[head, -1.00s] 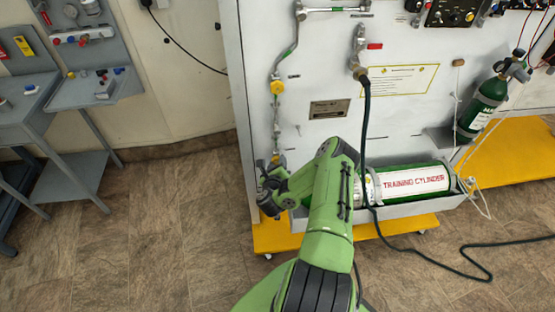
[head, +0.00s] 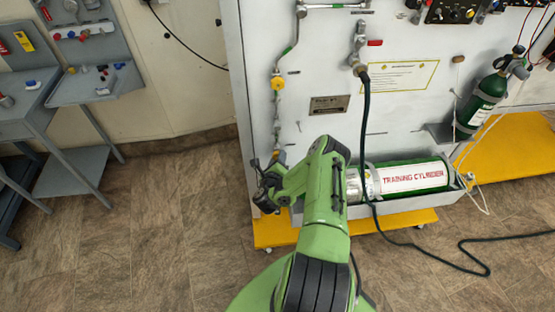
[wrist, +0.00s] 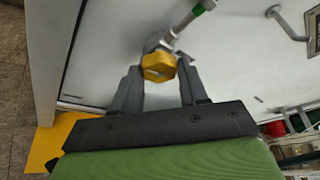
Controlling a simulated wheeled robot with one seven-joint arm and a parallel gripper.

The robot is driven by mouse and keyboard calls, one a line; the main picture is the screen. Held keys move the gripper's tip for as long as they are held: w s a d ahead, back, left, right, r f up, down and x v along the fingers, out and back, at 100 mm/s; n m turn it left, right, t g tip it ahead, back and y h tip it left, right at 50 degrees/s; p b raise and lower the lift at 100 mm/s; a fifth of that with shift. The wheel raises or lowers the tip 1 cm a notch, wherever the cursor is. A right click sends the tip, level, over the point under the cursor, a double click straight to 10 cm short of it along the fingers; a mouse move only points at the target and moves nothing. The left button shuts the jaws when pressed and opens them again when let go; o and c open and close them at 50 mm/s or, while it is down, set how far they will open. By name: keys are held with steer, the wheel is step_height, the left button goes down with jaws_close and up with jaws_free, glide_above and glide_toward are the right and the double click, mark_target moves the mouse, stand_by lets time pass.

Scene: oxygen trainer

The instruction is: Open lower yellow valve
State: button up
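The lower yellow valve (head: 281,157) is on the left side of the white panel, just above my gripper's wrist in the head view and partly hidden there. In the wrist view a yellow faceted valve knob (wrist: 159,67) sits on a silver fitting, with a green-marked pipe running up to the right. My gripper (wrist: 158,78) is open, with its two grey fingers apart, one to each side of the knob. I see gaps between fingers and knob; how deep the knob lies between them I cannot tell. The fingers are hidden in the head view.
An upper yellow valve (head: 277,83) is higher on the same pipe. The training cylinder (head: 412,177) lies in a tray to the right of my arm. A black hose (head: 365,125) hangs down beside my arm. A grey workbench (head: 95,85) stands left, with open floor between.

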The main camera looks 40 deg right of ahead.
steer(key=o, duration=0.4)
steer(key=p+v, duration=1.5)
steer(key=p, duration=0.1)
steer(key=shift+s+a+r+p, duration=0.2)
steer(key=shift+s+a+p, duration=0.05)
steer(key=shift+p, duration=0.1)
